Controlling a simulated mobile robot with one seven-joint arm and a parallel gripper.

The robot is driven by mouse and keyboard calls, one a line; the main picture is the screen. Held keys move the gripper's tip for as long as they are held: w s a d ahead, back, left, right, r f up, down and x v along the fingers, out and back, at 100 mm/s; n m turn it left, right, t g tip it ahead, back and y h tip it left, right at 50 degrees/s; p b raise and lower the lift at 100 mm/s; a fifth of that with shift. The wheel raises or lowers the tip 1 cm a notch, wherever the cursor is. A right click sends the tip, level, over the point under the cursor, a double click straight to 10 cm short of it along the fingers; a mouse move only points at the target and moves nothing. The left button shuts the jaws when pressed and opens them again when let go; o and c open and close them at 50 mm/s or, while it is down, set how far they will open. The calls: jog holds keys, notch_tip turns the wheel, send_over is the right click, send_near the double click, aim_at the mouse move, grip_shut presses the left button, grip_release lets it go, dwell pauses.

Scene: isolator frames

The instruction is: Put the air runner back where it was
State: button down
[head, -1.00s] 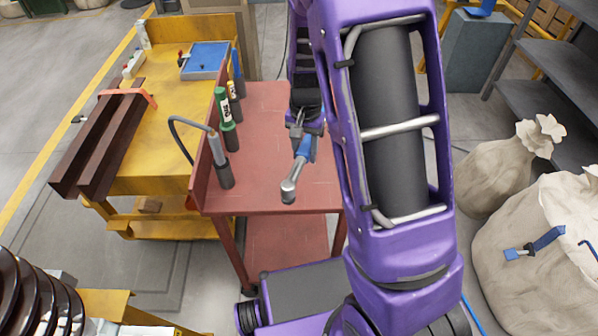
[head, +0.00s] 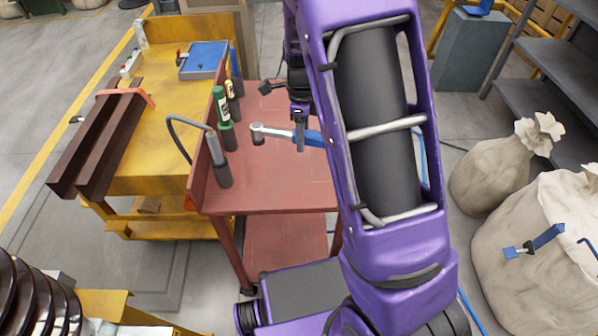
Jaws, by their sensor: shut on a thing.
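The air runner (head: 278,133) is a ratchet-like tool with a silver head and a blue handle. It lies about level above the red cart top (head: 280,185), head pointing left toward the cart's side panel. My gripper (head: 300,140) is shut on it near where the silver neck meets the blue handle. The right end of the handle is hidden behind my purple arm. I cannot tell exactly how high the tool is above the cart.
A yellow bench (head: 165,165) stands left. Sacks (head: 540,240) stand right. The cart's front top is clear.

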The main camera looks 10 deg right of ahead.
jog(key=shift+w+r+m, duration=0.1)
jog(key=shift+w+m, duration=0.05)
jog(key=shift+m, duration=0.45)
jog(key=shift+f, duration=0.25)
jog(key=shift+f+b, duration=0.65)
jog(key=shift+f, duration=4.05)
jog(key=shift+f, duration=0.2)
jog(key=shift+c, duration=2.4)
grip_release()
jog(key=shift+r, duration=0.1)
notch_tip(320, 180, up, 12)
jog(key=shift+r+p, duration=0.1)
jog(key=shift+p, duration=0.7)
